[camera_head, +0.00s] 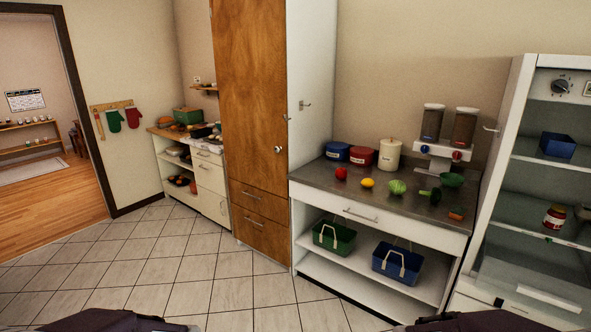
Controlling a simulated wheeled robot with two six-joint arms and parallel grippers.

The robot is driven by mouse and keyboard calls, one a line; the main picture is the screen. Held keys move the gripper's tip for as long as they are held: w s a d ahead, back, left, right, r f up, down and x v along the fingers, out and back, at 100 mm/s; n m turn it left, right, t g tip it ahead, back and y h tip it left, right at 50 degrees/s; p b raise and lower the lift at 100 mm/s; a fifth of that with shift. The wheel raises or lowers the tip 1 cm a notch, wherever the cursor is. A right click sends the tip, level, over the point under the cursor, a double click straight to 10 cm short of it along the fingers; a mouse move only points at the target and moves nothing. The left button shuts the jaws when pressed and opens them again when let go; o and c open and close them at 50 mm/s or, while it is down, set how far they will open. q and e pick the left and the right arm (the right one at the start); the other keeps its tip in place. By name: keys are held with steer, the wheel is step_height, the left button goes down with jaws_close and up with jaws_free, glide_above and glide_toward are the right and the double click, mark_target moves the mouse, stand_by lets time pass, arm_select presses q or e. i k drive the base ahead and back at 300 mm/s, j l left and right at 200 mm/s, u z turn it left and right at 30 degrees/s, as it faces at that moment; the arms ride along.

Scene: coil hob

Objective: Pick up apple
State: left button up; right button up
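A small round red item (341,174), which looks like the apple, sits on the grey countertop (325,185) near its left front edge. It is too small to tell for certain from a tomato. A yellow lemon-like item (367,183) lies just to its right. Dark parts of my arms show at the bottom left and bottom right edges. Neither gripper shows, and nothing touches the red item.
Green produce (397,187), a carrot-like item (456,214) and canisters (389,155) share the counter. Baskets (334,237) sit on the shelf below. A tall wooden cabinet (250,110) stands left, an open fridge (508,150) right. The tiled floor (205,270) ahead is clear.

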mark_target(341, 172)
steer(key=i+z, duration=0.1)
steer(key=i, duration=0.5)
steer(key=i+j+z, duration=0.1)
steer(key=i, duration=0.55)
steer(key=i+j, duration=0.1)
steer(key=i, duration=0.5)
steer(key=i+j+z, duration=0.15)
steer(key=i, duration=0.45)
steer(key=i+j+z, duration=0.1)
steer(key=i, duration=0.55)
steer(key=i+z, duration=0.1)
steer(key=i+l, duration=0.2)
steer(key=l, duration=0.15)
steer(key=z, duration=0.05)
